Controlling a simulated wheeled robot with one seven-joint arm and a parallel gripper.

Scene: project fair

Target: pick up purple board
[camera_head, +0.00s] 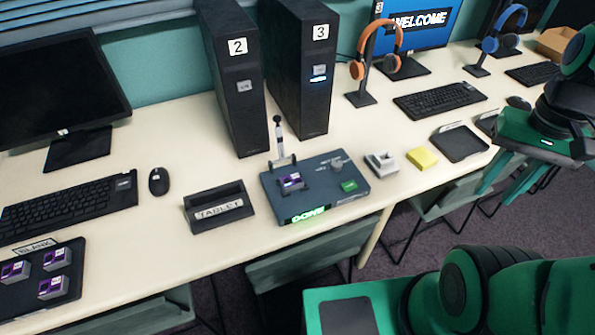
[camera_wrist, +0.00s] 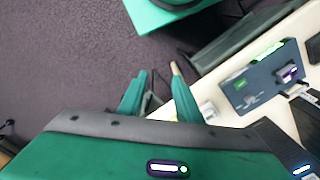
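A small purple board (camera_head: 290,181) sits on the dark blue console (camera_head: 325,199) in the middle of the desk; it also shows in the wrist view (camera_wrist: 288,73). Several more purple boards on grey blocks, one of them here (camera_head: 53,287), lie in the dark tray labelled BLANK (camera_head: 75,262) at the far left. My gripper (camera_head: 495,197) is at the right, off the desk's front edge and well away from the boards. In the wrist view its fingers (camera_wrist: 157,70) are apart with nothing seen between them, over the floor.
The console has a lit green DONE sign and an upright lever. A TABLET holder (camera_head: 218,207), a grey block (camera_head: 381,163), a yellow block (camera_head: 422,158) and a black tray (camera_head: 459,143) stand nearby. Towers, monitors and headphone stands line the back. Chairs (camera_head: 315,252) stand along the front.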

